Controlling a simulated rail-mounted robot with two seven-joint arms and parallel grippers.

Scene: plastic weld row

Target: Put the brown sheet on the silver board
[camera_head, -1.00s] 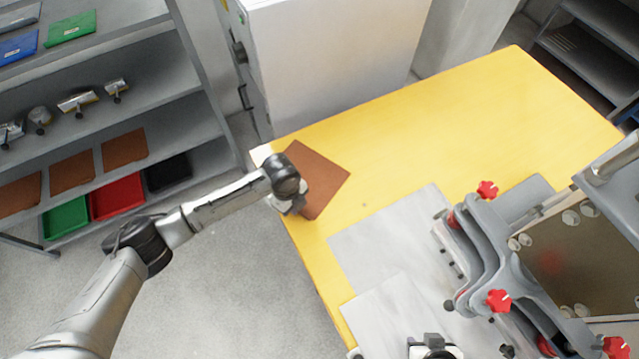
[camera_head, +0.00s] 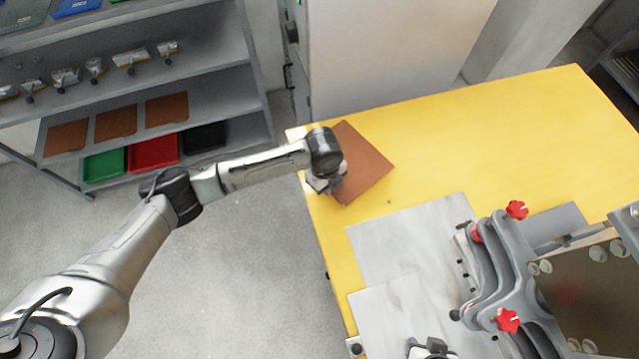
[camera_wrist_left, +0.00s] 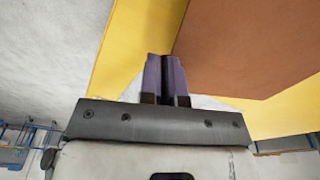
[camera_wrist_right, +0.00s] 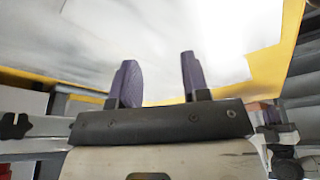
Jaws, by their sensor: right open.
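The brown sheet (camera_head: 362,163) lies near the left end of the yellow table; it also fills the upper right of the left wrist view (camera_wrist_left: 255,40). My left gripper (camera_head: 328,186) is at the sheet's left edge. In the left wrist view its purple fingers (camera_wrist_left: 165,58) are almost together at the sheet's corner; whether the sheet is between them is unclear. Two pale silver-grey boards lie on the table, a back one (camera_head: 405,235) and a front one (camera_head: 385,312). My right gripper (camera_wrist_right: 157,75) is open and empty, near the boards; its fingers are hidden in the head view.
A grey clamping fixture with red knobs (camera_head: 516,209) stands right of the boards. The yellow table (camera_head: 480,130) is clear at the back. A shelf rack (camera_head: 225,75) with more brown sheets and coloured trays stands at the left. A pale cabinet (camera_head: 385,50) stands behind the table.

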